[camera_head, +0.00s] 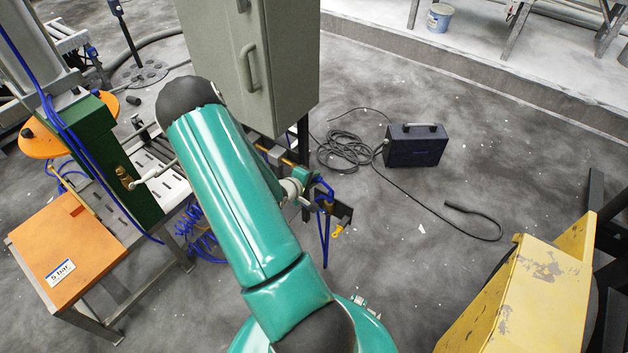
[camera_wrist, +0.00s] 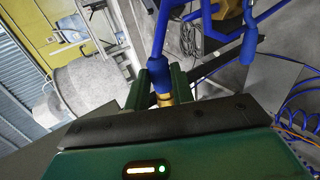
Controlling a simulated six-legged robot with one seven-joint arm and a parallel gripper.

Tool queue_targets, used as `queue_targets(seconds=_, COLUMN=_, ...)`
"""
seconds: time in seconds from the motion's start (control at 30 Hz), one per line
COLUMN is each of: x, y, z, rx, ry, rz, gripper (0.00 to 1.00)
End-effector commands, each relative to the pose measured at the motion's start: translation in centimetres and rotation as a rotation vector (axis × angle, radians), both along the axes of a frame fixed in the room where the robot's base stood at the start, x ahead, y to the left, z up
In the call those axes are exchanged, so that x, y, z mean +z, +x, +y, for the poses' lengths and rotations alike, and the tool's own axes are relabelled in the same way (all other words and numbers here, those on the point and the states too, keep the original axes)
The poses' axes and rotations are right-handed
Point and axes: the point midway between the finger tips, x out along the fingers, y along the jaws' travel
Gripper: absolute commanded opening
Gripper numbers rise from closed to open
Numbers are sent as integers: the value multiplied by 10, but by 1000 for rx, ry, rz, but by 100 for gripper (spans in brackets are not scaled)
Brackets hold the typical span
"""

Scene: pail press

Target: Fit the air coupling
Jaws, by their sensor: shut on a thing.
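My gripper (camera_wrist: 160,82) is shut on the air coupling, a blue sleeve (camera_wrist: 157,68) with a brass end (camera_wrist: 164,99) between the two dark green fingers. A blue hose runs up from the sleeve in the wrist view. In the head view my gripper (camera_head: 318,191) is beyond my teal arm, below and right of the grey cabinet, and blue hose hangs below it. A brass fitting with a lever (camera_head: 127,179) sits on the green housing (camera_head: 112,160) at left, well apart from my gripper. Which fitting takes the coupling cannot be told.
The grey cabinet (camera_head: 285,60) stands behind my arm. An orange box marked 5 bar (camera_head: 70,245) is at left, near coiled blue hose (camera_head: 196,226). A dark case (camera_head: 414,148) with black cable lies on the floor. A yellow machine (camera_head: 530,290) is at lower right.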

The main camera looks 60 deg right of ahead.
Motion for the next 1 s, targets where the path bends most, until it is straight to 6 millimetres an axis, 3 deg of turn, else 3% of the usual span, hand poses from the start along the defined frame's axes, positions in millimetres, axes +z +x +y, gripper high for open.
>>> queue_targets(seconds=0.83, x=0, y=15, z=-2, rx=2, ry=1, rz=-2, gripper=0)
queue_targets(seconds=0.87, x=0, y=16, z=-2, rx=2, ry=1, rz=-2, gripper=30)
queue_targets(seconds=0.97, x=0, y=15, z=-2, rx=2, ry=1, rz=-2, gripper=49)
queue_targets(seconds=1.0, x=0, y=15, z=-2, rx=1, ry=1, rz=-2, gripper=49)
